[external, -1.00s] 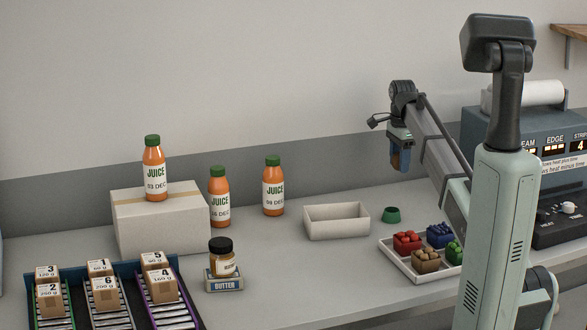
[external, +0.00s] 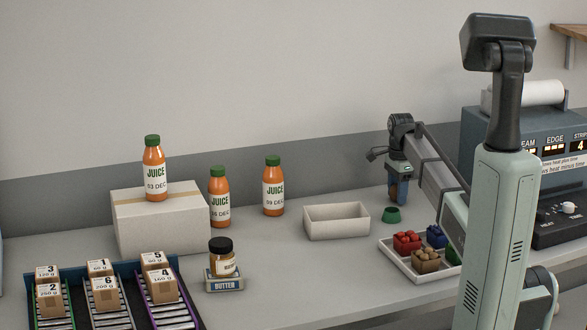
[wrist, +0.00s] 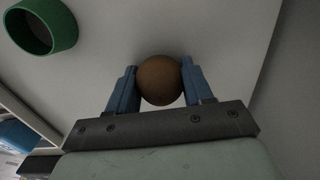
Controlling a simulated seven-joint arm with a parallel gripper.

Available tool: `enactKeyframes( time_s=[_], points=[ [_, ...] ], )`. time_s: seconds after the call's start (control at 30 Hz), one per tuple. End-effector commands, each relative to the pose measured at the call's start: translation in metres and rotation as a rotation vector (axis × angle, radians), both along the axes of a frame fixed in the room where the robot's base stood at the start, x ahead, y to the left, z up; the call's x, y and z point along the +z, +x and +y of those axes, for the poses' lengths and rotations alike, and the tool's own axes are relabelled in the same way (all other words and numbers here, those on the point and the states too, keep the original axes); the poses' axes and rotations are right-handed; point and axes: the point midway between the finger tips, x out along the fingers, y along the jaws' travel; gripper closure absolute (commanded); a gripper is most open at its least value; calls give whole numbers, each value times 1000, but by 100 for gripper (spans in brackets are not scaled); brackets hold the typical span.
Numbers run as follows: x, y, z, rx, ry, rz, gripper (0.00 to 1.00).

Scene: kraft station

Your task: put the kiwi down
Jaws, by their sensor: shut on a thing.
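The kiwi (wrist: 160,80) is a round brown thing held between the two blue fingers of my gripper (wrist: 159,88) in the wrist view. My gripper is shut on it. In the external view my gripper (external: 398,192) points down near the back of the counter, just behind and right of the green ring (external: 391,215). The kiwi is hard to make out there, mostly hidden by the fingers. The wrist view shows bare counter around the kiwi; I cannot tell whether the kiwi touches it.
The green ring also shows at upper left in the wrist view (wrist: 42,25). An empty white bin (external: 336,222) stands left of it. A white tray (external: 396,258) with small coloured fruit baskets is in front. Juice bottles (external: 273,187) and a carton (external: 160,225) stand farther left.

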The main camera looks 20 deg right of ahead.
Motion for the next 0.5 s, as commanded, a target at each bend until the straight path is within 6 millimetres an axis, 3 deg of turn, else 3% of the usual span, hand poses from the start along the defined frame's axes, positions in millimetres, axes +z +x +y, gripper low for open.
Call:
enactKeyframes(
  time_s=[0.27, 0.3, 0.5],
  points=[
    [-3, 0, 0, 0, 0, 1, 80],
    [-3, 0, 0, 0, 0, 0, 46],
    [-2, 0, 0, 0, 0, 1, 26]
  ],
)
